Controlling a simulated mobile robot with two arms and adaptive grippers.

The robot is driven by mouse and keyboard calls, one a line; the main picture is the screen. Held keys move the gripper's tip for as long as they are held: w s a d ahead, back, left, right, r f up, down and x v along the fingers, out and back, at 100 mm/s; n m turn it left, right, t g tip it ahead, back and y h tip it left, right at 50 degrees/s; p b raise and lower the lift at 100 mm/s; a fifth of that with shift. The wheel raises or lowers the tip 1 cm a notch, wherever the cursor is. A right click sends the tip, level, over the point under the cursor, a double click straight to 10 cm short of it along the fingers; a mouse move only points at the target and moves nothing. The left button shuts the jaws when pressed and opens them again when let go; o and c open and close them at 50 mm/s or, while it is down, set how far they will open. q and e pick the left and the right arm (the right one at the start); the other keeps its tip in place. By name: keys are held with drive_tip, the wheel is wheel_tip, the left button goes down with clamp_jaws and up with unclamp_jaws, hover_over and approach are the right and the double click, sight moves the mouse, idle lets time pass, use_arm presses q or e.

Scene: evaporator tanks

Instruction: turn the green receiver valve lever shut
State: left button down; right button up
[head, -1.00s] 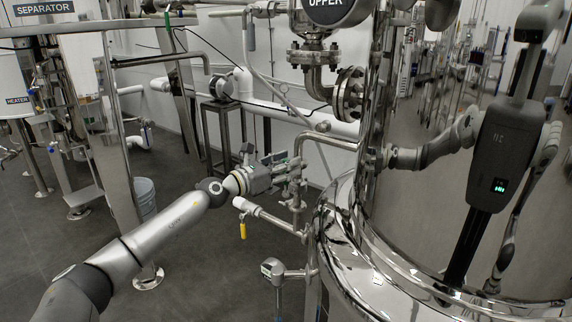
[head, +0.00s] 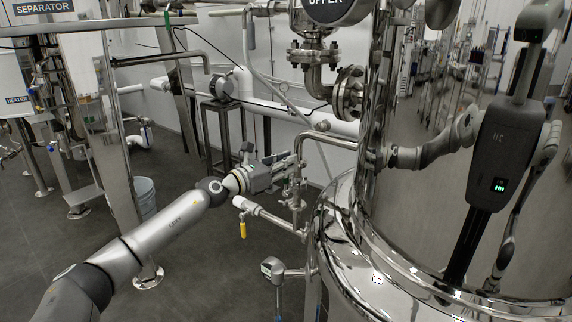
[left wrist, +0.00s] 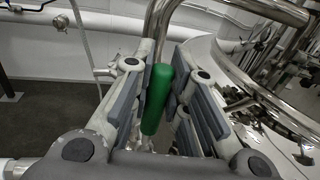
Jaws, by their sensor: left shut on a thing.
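The green receiver valve lever (left wrist: 157,98) stands between the two finger pads of my left gripper (left wrist: 165,85) in the left wrist view. The left gripper is shut on it, with its upper end near the fingertips. In the head view, the left gripper (head: 286,170) reaches from the left to the thin vertical pipe (head: 297,192) beside the large steel tank. The lever is mostly hidden by the fingers there. The valve body is not clear in either view. My right gripper is not in view.
The polished tank (head: 345,225) fills the right side and mirrors my body. A yellow-handled valve (head: 243,230) hangs just below my left gripper. A small gauge head (head: 272,269) stands lower down. A bent steel pipe (head: 325,136) passes above the gripper. Open floor lies at lower left.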

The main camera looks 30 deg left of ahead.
use_arm(q)
drive_tip(key=shift+a+f+n+b, duration=0.15)
drive_tip(key=shift+a+n+b, duration=0.3)
drive_tip(key=shift+n, duration=0.05)
drive_tip(key=a+f+n+t+y+b, duration=0.2)
drive_tip(key=a+f+n, duration=0.6)
drive_tip(key=n, duration=1.1)
drive_tip(key=shift+w+a+f+t+y, duration=0.25)
drive_tip(key=shift+w+f+t+y, duration=0.15)
drive_tip(key=shift+f+y, duration=0.35)
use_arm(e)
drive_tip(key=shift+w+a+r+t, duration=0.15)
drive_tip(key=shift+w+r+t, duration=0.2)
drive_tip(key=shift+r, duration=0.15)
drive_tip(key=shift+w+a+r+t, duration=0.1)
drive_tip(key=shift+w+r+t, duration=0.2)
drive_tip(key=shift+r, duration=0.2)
